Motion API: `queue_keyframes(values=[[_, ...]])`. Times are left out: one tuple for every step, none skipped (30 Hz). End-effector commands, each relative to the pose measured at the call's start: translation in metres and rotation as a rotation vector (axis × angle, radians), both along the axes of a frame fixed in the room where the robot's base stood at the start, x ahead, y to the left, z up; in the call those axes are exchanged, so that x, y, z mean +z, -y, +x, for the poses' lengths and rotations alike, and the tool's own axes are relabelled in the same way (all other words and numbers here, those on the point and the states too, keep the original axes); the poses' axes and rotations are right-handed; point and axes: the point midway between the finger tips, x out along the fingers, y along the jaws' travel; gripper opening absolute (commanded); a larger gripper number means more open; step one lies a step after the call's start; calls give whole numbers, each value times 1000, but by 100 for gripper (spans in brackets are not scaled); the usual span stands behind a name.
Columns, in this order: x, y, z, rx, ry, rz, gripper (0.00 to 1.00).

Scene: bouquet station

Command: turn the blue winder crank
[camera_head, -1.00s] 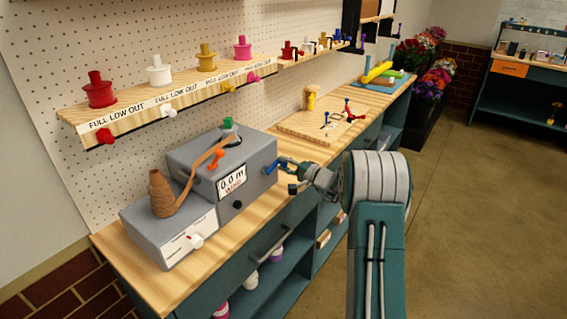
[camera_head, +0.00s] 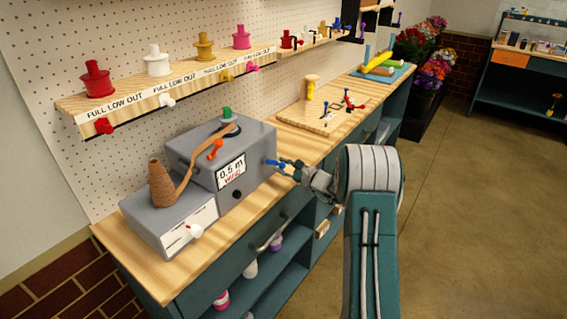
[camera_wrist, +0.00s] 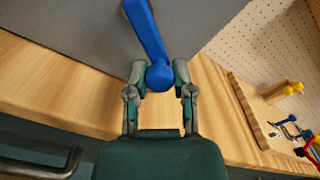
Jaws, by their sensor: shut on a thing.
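The blue winder crank (camera_wrist: 147,32) is on the right side of the grey winder box (camera_head: 235,152). In the wrist view its arm runs up and slightly left from a round knob (camera_wrist: 159,76). My gripper (camera_wrist: 157,78) is shut on that knob, one finger on each side. In the head view the blue crank (camera_head: 272,162) shows just left of my gripper (camera_head: 281,164). The box's display reads 0.5 m. A brown ribbon (camera_head: 190,165) runs from a cone-shaped spool (camera_head: 161,186) to the green-topped reel (camera_head: 228,115). An orange lever (camera_head: 215,149) is on the box front.
A wooden board (camera_head: 298,116) with a yellow peg and small red and blue tools lies behind my gripper. Shelves with coloured spools (camera_head: 96,80) hang on the pegboard. A drawer handle (camera_head: 270,240) sticks out below the bench top.

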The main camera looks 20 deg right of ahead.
Motion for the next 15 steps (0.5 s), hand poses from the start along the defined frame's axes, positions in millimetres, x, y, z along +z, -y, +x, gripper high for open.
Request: queue_keyframes(values=[[-4,-1,-1,-4,-27,37,0],[-5,-2,-1,-4,-42,63,0],[-7,-3,-2,-4,-61,95,0],[-8,-3,-2,-3,-75,120,0],[-9,-4,-3,-3,-89,145,0],[-10,-5,-3,-3,-108,178,0],[-12,-7,-4,-4,-123,202,0],[-13,-7,-4,-4,-137,227,0],[-14,-9,-5,-4,-156,260,0],[-15,-10,-6,-4,-171,285,0],[-16,-11,-6,-3,-186,310,0],[-17,-12,-7,-3,-204,342,0],[-17,-13,-8,-3,-219,367,0],[-18,-14,-9,-3,-233,391,0],[-19,-16,-10,-4,-253,423,0]])
